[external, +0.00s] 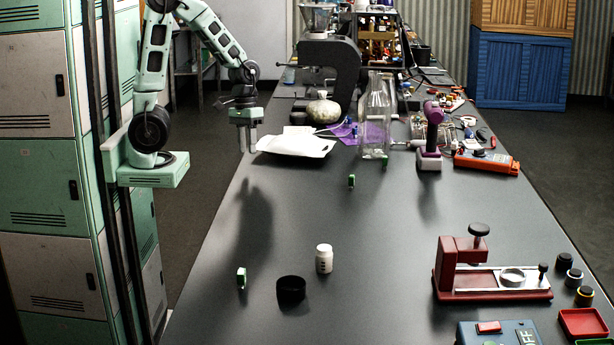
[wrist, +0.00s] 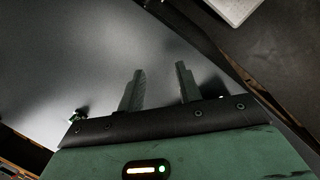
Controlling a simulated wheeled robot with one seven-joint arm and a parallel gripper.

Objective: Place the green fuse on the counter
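A small green-and-white fuse (external: 241,278) stands on the dark counter (external: 330,225) at the front left. Two similar green pieces show further back, one in the middle (external: 351,181) and one (external: 385,160) by the glass vessel. My gripper (external: 247,140) hangs above the counter's left edge, fingers down, well behind and above the front fuse. In the wrist view my gripper (wrist: 159,67) has its fingers apart, with nothing between them. A small green object (wrist: 80,115) shows there at the left, partly hidden by the gripper body; I cannot tell which piece it is.
A black cup (external: 291,289) and a white bottle (external: 324,259) stand near the front fuse. A white packet (external: 295,145) lies beside my gripper.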

